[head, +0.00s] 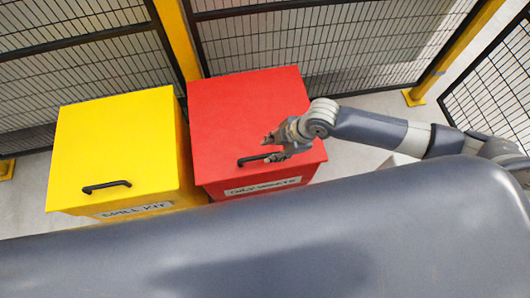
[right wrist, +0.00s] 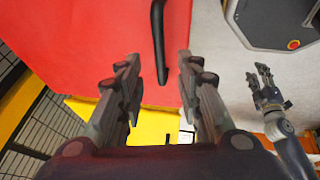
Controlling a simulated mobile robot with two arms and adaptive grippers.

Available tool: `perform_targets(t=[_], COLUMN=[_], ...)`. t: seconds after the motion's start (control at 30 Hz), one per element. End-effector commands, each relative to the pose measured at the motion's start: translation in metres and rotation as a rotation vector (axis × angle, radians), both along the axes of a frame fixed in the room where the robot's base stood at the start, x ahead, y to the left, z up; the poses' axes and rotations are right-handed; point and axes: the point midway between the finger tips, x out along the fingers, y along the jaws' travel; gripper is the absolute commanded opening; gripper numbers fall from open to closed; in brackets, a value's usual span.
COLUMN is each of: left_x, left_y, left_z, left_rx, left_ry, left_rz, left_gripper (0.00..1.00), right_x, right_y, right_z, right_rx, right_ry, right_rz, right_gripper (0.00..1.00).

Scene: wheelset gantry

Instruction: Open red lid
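The red bin's closed lid (head: 245,115) has a black bar handle (head: 250,160) near its front edge, with a white label reading "OILY WASTE" below. My right gripper (head: 267,148) is at the right part of this handle in the head view, hiding some of it. In the right wrist view, its two fingers (right wrist: 157,68) are spread apart, with the black handle (right wrist: 158,35) running up between and beyond them over the red lid (right wrist: 90,40); no finger visibly touches it. My left gripper (right wrist: 258,76) appears only in the right wrist view, at the right, its fingers apart and empty.
A closed yellow spill kit bin (head: 115,140) with a black handle stands left of the red one. A mesh fence (head: 330,45) with yellow posts stands behind both. Grey floor (head: 350,160) shows right of the red bin.

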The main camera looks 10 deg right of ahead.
Motion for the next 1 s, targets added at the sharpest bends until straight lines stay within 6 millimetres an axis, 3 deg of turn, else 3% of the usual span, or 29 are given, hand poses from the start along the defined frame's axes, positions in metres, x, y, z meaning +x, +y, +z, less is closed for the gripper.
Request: perform_targets(t=[0.1, 0.3, 0.77, 0.9, 1.0], left_x=[-0.002, -0.004, -0.005, -0.005, -0.005], left_y=[-0.001, -0.001, -0.001, -0.001, -0.001], left_z=[0.001, 0.000, 0.000, 0.000, 0.000], left_rx=[0.000, -0.001, 0.000, 0.000, 0.000], left_ry=[0.003, 0.007, 0.008, 0.008, 0.008], left_rz=[0.001, 0.001, 0.000, 0.000, 0.000], left_gripper=[0.40, 0.40, 0.40, 0.40, 0.40], right_x=[0.004, 0.009, 0.011, 0.011, 0.011], right_y=[0.010, 0.020, 0.024, 0.024, 0.024], right_z=[-0.022, -0.046, -0.057, -0.057, -0.056], right_rx=[0.000, 0.000, 0.000, 0.000, 0.000], right_ry=[0.001, 0.001, -0.001, -0.001, -0.001], right_rz=[-0.001, -0.002, 0.000, 0.000, -0.001], right_gripper=[0.33, 0.33, 0.33, 0.01, 0.00])
